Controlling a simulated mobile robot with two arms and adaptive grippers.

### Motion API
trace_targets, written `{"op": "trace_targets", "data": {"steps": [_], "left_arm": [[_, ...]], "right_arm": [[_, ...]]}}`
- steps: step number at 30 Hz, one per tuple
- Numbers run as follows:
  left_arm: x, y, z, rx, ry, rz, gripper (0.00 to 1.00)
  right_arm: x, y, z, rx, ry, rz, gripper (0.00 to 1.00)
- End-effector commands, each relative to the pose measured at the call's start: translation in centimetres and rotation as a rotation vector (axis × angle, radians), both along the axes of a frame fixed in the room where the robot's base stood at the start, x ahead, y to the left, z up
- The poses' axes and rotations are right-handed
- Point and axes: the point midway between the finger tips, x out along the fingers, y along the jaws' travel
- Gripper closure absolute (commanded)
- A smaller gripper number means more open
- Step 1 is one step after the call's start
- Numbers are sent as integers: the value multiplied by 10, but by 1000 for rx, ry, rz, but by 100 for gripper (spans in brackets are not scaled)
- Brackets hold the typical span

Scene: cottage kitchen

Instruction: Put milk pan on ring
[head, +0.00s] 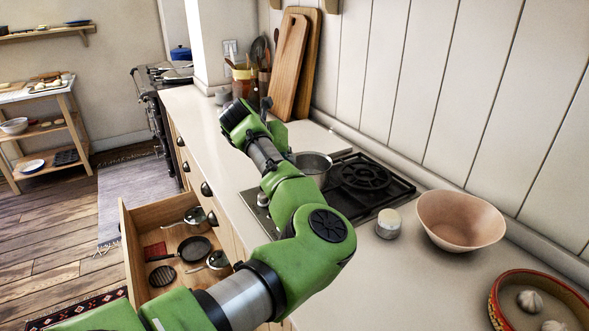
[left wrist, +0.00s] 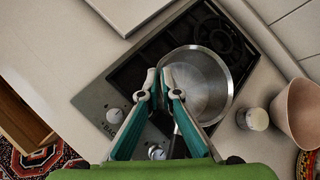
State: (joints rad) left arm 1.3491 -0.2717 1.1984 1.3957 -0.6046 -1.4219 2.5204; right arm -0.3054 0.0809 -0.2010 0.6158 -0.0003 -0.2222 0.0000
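The milk pan (head: 314,166) is a steel pan, partly behind my left arm in the head view. In the left wrist view the pan (left wrist: 208,88) appears over the hob (left wrist: 113,88), its dark handle partly behind a finger. My left gripper (left wrist: 157,78) is nearly closed at the pan's left rim, one fingertip on each side of the wall. Its fingers are hidden in the head view. Any gap under the pan cannot be judged. A black ring (head: 366,173) on the hob is bare at the right. My right gripper is out of view.
A small lidded jar (head: 388,223) and a pinkish bowl (head: 461,220) stand right of the hob, with a red-rimmed dish (head: 497,292) nearer. Cutting boards (head: 289,66) lean on the wall. An open drawer (head: 137,272) holds several pans below the counter.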

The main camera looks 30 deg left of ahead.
Motion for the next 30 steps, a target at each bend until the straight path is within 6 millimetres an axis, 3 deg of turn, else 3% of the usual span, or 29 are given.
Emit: {"op": "trace_targets", "data": {"steps": [5,16,26,29,30], "left_arm": [[10,-6,-12,1,-3,0,100],[16,-11,-50,0,-1,2,100],[16,-11,-54,1,-2,2,100],[16,-11,-57,2,0,2,79],[16,-11,-57,2,0,2,79]], "right_arm": [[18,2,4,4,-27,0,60],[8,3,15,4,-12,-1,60],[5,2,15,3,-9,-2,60],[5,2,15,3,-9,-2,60],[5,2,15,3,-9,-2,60]]}}
